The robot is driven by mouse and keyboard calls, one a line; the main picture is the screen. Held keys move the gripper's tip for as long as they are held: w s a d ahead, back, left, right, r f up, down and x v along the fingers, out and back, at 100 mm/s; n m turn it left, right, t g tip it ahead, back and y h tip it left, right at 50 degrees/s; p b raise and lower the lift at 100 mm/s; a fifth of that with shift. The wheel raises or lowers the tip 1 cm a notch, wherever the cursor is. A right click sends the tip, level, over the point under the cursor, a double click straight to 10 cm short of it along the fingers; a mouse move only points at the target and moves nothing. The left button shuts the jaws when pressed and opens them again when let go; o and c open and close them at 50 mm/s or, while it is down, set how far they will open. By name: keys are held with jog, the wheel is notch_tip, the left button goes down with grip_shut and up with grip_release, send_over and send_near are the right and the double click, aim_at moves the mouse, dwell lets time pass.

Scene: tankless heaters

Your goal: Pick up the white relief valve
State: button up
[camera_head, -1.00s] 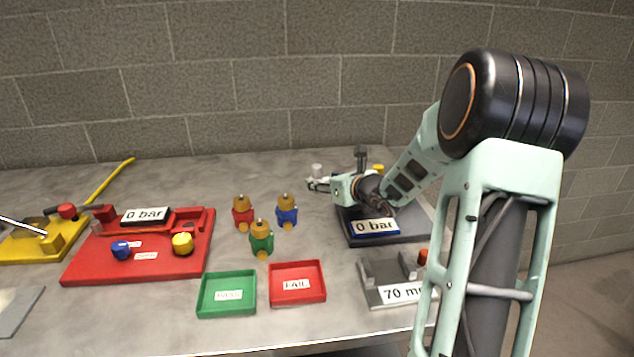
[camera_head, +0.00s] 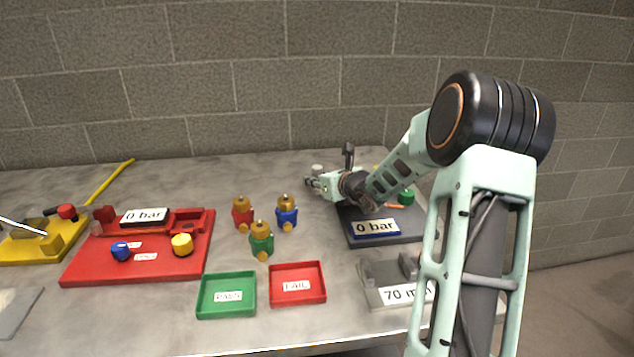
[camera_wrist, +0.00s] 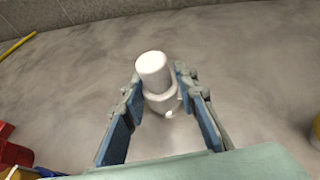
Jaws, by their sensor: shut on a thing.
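The white relief valve (camera_wrist: 160,82) stands upright on the grey tabletop in the wrist view, with a round cap and a small knob low on its side. My gripper (camera_wrist: 158,88) has its two blue-padded fingers on either side of the valve and is shut on it. In the head view, the valve's pale top (camera_head: 317,168) shows just behind my gripper (camera_head: 313,183) near the back of the table. My gripper hides its lower part there.
Red, blue and green relief valves with brass tops (camera_head: 261,240) stand left of my arm. A dark panel marked 0 bar (camera_head: 385,232) lies under my forearm. Green (camera_head: 226,313) and red (camera_head: 298,301) trays sit in front. The tabletop behind the brass-topped valves is clear.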

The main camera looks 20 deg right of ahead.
grip_shut()
